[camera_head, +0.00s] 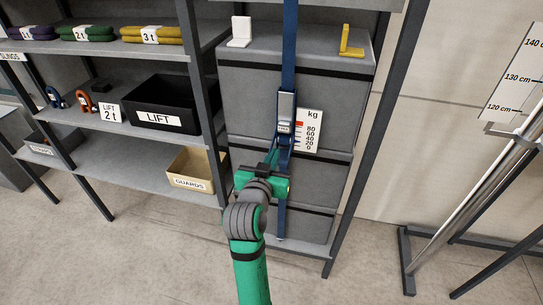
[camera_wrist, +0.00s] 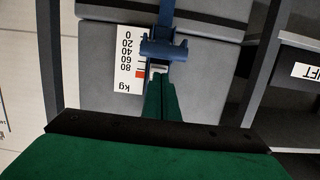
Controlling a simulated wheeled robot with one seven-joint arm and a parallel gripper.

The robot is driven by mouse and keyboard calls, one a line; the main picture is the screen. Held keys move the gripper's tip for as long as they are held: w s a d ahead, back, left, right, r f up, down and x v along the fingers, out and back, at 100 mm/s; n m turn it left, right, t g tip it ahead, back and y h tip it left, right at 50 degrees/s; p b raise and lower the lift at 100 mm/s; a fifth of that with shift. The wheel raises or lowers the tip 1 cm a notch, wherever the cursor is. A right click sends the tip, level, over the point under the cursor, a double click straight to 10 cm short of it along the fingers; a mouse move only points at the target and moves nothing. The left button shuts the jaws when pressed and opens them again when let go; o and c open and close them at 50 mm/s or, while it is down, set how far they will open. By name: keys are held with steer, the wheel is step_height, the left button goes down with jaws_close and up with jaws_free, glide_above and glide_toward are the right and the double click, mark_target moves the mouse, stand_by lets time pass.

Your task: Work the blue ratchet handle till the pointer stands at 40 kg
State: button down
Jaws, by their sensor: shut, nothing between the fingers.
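The blue ratchet (camera_head: 284,141) sits on a blue strap (camera_head: 289,50) that runs down the front of the stacked grey boxes. In the wrist view the blue ratchet handle (camera_wrist: 163,48) spans the strap just beyond my fingertips. The white kg scale (camera_head: 308,130) is beside the ratchet, marked 0 to 80; it also shows upside down in the wrist view (camera_wrist: 128,60). An orange patch lies near its 80 mark; I cannot make out a separate pointer. My gripper (camera_head: 272,158) is shut and empty. Its fingertips (camera_wrist: 158,72) are close to the ratchet; contact is unclear.
Grey boxes (camera_head: 250,95) stand in a dark-framed rack. Shelves at left hold folded slings, shackles, a black LIFT bin (camera_head: 167,101) and a tan GUARDS box (camera_head: 191,168). White (camera_head: 240,31) and yellow (camera_head: 351,42) corner guards sit on top. A metal stand (camera_head: 470,205) is at right.

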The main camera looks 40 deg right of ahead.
steer(key=shift+f, duration=0.85)
